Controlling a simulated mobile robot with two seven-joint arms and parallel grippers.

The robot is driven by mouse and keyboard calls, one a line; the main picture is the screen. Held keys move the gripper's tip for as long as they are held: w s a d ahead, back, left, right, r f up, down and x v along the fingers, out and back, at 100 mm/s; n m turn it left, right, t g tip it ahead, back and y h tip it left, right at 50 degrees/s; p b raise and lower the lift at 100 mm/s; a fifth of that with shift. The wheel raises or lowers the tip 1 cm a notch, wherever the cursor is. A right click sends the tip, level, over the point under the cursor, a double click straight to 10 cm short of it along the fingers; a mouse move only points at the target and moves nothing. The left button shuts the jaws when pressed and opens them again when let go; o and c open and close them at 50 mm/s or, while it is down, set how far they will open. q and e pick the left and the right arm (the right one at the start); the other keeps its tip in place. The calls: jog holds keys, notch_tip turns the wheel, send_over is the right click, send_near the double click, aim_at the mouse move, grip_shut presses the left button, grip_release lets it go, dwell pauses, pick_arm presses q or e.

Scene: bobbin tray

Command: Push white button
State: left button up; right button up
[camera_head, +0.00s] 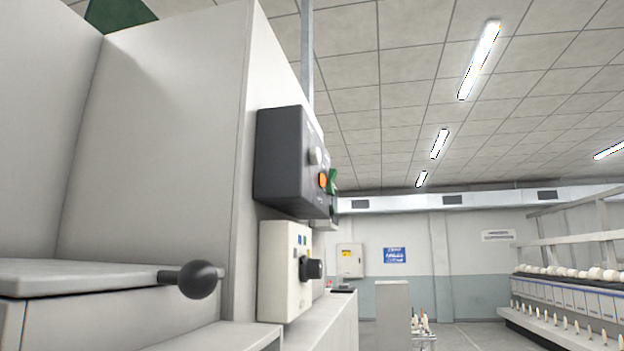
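A white button (316,156) sticks out from the front face of a dark grey control box (278,160) on the side of a light grey machine. An orange button (323,180) sits just below it, and green parts (333,181) show at the box's right edge. The box's front is seen at a steep angle, so its other controls are hard to make out. Neither of my grippers is in the head view.
Below the dark box is a white box (285,270) with a black knob (311,268). A black ball handle (196,279) juts from the machine at lower left. A grey cabinet (393,313) stands farther back, with bobbin racks (570,290) at right. Open floor lies between.

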grip_shut()
dwell(0.4)
dwell(1.1)
